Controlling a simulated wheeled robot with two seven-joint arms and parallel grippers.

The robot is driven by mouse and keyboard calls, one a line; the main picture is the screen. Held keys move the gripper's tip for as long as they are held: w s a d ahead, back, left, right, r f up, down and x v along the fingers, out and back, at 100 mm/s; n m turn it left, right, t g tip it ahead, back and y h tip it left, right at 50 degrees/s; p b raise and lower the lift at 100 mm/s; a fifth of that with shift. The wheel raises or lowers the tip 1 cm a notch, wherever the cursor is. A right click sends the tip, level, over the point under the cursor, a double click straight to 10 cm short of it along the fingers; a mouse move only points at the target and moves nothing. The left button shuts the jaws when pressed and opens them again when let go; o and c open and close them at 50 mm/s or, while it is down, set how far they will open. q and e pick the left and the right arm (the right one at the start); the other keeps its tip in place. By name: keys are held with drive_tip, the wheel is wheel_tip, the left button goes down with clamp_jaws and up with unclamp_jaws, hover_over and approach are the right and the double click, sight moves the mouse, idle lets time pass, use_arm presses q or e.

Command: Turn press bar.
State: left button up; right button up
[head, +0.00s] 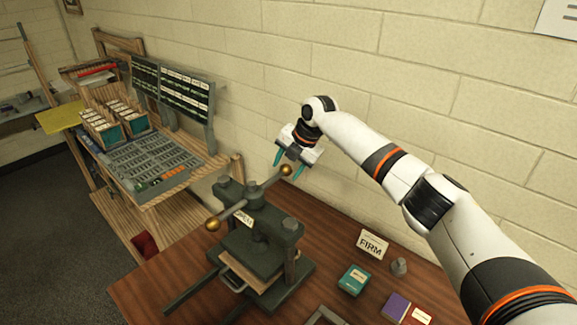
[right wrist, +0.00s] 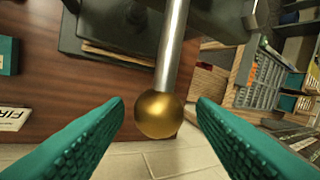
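The press (head: 262,245) is a dark metal frame standing on the brown wooden table. Its press bar (head: 252,198) is a silver rod across the top with a brass ball at each end. My right gripper (head: 290,170) is open above the bar's far-right ball (head: 286,170). In the right wrist view, the brass ball (right wrist: 159,114) and bar (right wrist: 172,45) lie between the two spread teal fingers (right wrist: 160,112), with a gap on each side. My left gripper does not show in either view.
A FIRM card (head: 372,245), a teal box (head: 354,280), a grey weight-like piece (head: 399,267) and a purple box (head: 396,306) are on the table right of the press. A wooden rack desk (head: 160,165) stands at left. The block wall is close behind the press.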

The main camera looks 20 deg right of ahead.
drive_tip(key=shift+s+d+r, duration=0.1)
drive_tip(key=shift+r, duration=0.1)
drive_tip(key=b+v, duration=0.4)
drive_tip(key=v, duration=0.7)
drive_tip(key=shift+r, duration=0.3)
idle(0.7)
